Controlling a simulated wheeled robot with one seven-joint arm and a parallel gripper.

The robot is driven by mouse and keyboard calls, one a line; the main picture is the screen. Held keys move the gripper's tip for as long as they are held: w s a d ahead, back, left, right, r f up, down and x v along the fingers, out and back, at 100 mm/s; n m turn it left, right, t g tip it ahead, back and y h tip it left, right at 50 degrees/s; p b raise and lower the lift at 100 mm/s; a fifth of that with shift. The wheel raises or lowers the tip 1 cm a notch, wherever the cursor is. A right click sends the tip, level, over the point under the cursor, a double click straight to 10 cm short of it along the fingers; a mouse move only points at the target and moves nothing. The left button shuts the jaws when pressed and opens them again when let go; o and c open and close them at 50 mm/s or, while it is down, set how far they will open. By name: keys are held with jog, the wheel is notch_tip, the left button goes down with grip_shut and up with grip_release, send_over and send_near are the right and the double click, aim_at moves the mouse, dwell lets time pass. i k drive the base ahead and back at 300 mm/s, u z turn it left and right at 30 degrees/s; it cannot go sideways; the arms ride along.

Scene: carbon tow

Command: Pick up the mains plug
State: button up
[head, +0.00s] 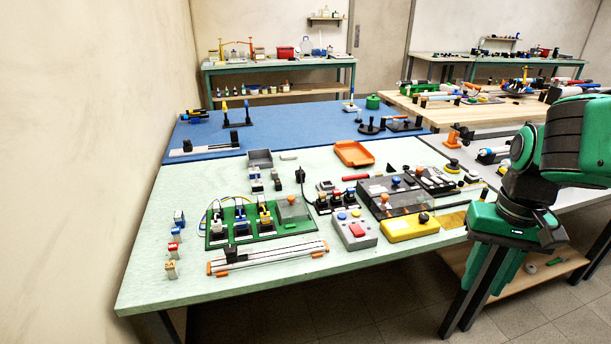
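What looks like the mains plug (300,175) is a small black piece standing on the pale green bench (145,285), near its middle. A dark cable seems to run from it toward a black block with several switches (335,200). My gripper (500,270) is at the right, by the bench's front right corner, well apart from the plug and pointing down. Its green body shows, but its fingertips are not clear against the dark table legs, so I cannot tell how far they are apart.
A grey box with a red button (355,231), a yellow box (410,227) and dark cases (395,194) lie between the gripper and plug. A green board (290,212) is left front of the plug. An orange tray (354,153) and grey bin (260,158) stand behind.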

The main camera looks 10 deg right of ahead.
aim_at(297, 173)
jog(key=i, duration=0.9)
jog(key=u, duration=0.1)
